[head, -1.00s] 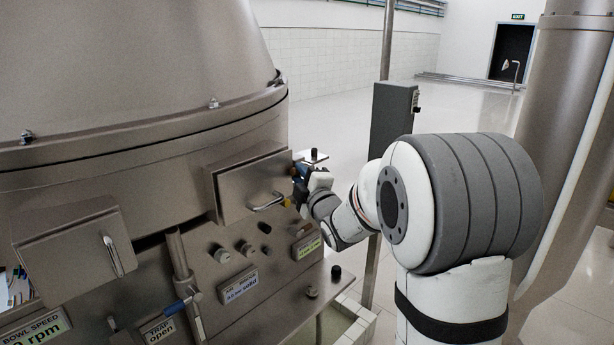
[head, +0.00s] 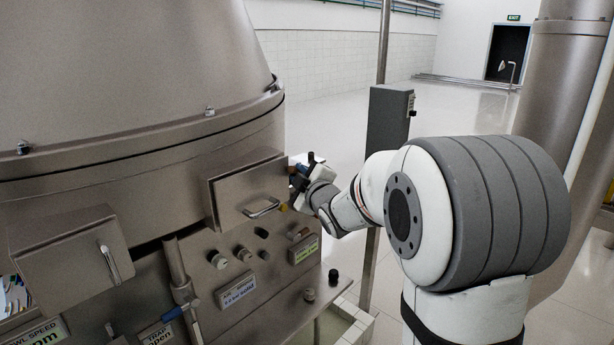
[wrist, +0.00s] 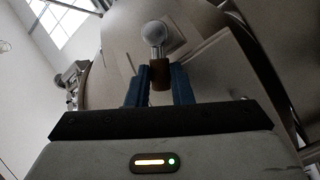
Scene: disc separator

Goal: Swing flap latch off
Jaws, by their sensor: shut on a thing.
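A steel flap (head: 250,190) with a bar handle (head: 262,208) stands on the right side of the separator's housing. My gripper (head: 298,180) is at the flap's right edge. In the wrist view, my gripper's blue fingers (wrist: 159,88) are closed on a brown grip (wrist: 160,74), apparently part of the flap latch. A pale ball-ended post (wrist: 157,38) shows just beyond the grip. In the head view, the gripper hides most of the latch, so its angle cannot be told.
A second flap (head: 70,255) with a handle is at the left. Several knobs and labels sit on the lower panel (head: 245,270). A grey box (head: 390,118) on a post stands behind my arm. Open floor lies beyond.

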